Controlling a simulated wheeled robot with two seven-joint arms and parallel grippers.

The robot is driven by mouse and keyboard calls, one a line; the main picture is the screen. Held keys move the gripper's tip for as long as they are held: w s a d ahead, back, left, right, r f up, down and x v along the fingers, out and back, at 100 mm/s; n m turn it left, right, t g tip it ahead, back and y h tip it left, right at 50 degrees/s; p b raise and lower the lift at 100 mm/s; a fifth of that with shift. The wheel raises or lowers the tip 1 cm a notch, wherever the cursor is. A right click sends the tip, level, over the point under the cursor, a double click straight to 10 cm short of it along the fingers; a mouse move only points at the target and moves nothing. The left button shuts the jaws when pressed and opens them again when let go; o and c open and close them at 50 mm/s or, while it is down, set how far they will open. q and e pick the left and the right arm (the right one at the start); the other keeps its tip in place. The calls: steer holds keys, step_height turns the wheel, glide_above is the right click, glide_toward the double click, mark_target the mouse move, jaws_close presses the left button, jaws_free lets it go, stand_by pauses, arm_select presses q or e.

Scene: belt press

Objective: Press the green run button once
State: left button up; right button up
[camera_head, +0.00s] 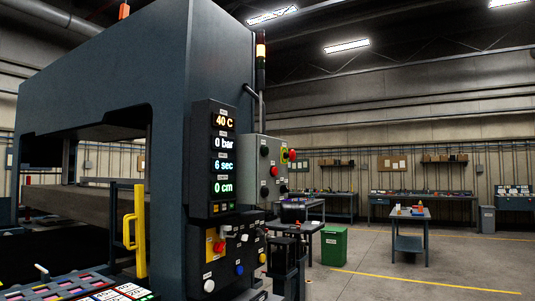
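A lower control panel (233,256) is on the front of the dark press (215,60). A grey box (268,172) at the press's right side has a dark, greenish knob (264,151) and red buttons. The labels are too small to read, so I cannot tell which button is marked run. Neither of my grippers is in view.
A display (222,160) reads 40 C, 0 bar, 6 sec and 0 cm. A yellow handle (140,232) stands at the left. A dark stand-like shape (287,262) is right of the panel. A green bin (334,246) and a table (408,217) stand behind; open floor lies right.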

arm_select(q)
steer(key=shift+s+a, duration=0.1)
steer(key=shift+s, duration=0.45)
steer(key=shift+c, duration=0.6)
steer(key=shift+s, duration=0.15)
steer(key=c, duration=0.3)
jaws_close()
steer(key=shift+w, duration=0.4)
